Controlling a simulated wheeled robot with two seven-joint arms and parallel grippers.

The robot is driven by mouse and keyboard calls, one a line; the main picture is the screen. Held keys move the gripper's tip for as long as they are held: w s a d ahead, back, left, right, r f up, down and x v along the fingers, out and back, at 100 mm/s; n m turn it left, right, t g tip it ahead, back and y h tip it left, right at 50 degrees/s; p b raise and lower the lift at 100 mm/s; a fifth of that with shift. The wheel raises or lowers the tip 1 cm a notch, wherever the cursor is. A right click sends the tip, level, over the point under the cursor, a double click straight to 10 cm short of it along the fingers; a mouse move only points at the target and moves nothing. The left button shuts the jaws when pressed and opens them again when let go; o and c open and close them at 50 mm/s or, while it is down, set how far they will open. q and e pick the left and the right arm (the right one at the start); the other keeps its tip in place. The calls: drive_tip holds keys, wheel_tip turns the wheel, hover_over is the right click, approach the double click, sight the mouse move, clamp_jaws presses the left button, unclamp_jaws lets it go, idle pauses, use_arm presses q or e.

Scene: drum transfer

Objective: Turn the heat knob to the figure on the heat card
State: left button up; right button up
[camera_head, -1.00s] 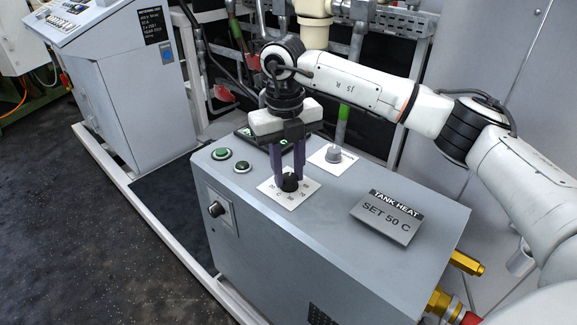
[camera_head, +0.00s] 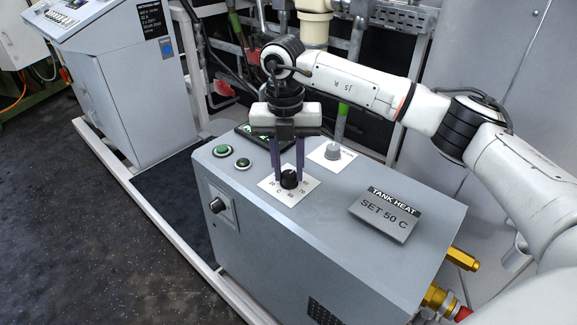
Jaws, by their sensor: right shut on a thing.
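The black heat knob (camera_head: 288,180) stands on a white dial plate (camera_head: 288,196) on top of the grey cabinet. My right gripper (camera_head: 288,176) points straight down with its purple fingers on either side of the knob, shut on it. The fingers hide part of the dial's figures, and the knob's pointer is too small to read. The heat card (camera_head: 386,215) reads "TANK HEAT, SET 50 C" and leans on the cabinet top to the right. My left gripper is not in view.
Two green buttons (camera_head: 232,156) are left of the dial on the cabinet top (camera_head: 320,225). A grey knob (camera_head: 332,152) on another white plate sits behind it. A dark knob (camera_head: 217,205) is on the cabinet's front. Brass fittings (camera_head: 460,259) stick out at the right.

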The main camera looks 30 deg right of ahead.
sight(287, 173)
drive_tip(key=shift+r, duration=0.1)
drive_tip(key=o, duration=1.1)
drive_tip(key=shift+c, duration=0.2)
wheel_tip(287, 173, up, 10)
drive_tip(key=shift+a+r, duration=0.15)
drive_tip(key=shift+a, duration=0.05)
drive_tip(key=shift+w, duration=0.1)
